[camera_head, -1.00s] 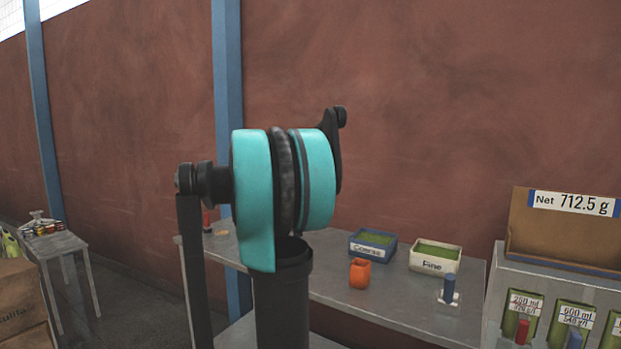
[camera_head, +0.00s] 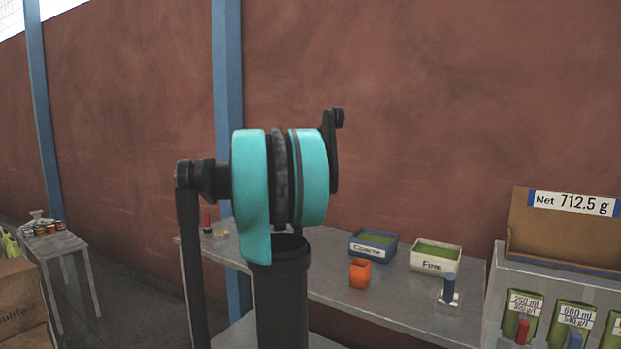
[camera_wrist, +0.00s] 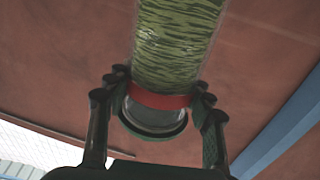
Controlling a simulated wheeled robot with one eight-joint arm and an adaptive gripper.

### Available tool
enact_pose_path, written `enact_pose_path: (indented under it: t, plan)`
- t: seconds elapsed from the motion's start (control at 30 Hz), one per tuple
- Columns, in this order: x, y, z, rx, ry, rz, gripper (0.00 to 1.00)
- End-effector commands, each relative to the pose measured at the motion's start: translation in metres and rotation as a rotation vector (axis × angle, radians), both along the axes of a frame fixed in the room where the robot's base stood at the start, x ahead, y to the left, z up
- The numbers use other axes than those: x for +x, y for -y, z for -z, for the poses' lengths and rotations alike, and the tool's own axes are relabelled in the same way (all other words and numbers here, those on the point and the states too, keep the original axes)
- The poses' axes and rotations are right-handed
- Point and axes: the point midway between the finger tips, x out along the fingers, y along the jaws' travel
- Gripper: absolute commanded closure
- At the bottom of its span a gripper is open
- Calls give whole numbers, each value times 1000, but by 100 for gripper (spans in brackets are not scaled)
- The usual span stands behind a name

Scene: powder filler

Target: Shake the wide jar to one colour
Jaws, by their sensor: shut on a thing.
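In the wrist view my gripper (camera_wrist: 160,97) is shut on a wide clear jar (camera_wrist: 178,45), its fingers on both sides near a red band (camera_wrist: 160,97). The powder in the jar is streaked in light and dark green, not one even colour. A clear part without powder lies at the end near the gripper, by a dark green rim. The jar's far end is cut off by the picture's top edge. In the head view my arm hides or leaves out both the gripper and the jar.
A grey bench (camera_head: 400,306) holds a blue Coarse bin (camera_head: 371,250), a white Fine bin (camera_head: 436,263), an orange cup (camera_head: 360,273) and a blue-handled item (camera_head: 449,287). A dispenser rack (camera_head: 500,290) under a "Net 712.5 g" display (camera_head: 573,204) stands right. A small table (camera_head: 60,245) stands left.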

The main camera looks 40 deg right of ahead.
Motion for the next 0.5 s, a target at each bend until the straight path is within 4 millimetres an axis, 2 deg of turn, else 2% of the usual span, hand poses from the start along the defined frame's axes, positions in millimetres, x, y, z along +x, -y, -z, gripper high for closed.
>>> enact_pose_path:
  t: [0.27, 0.37, 0.5]
  plan:
    - [0, 0, 0, 0, 0, 0, 75]
    - [1, -9, 0, 0, 0, -2, 75]
    - [1, -32, 0, 0, 0, -3, 75]
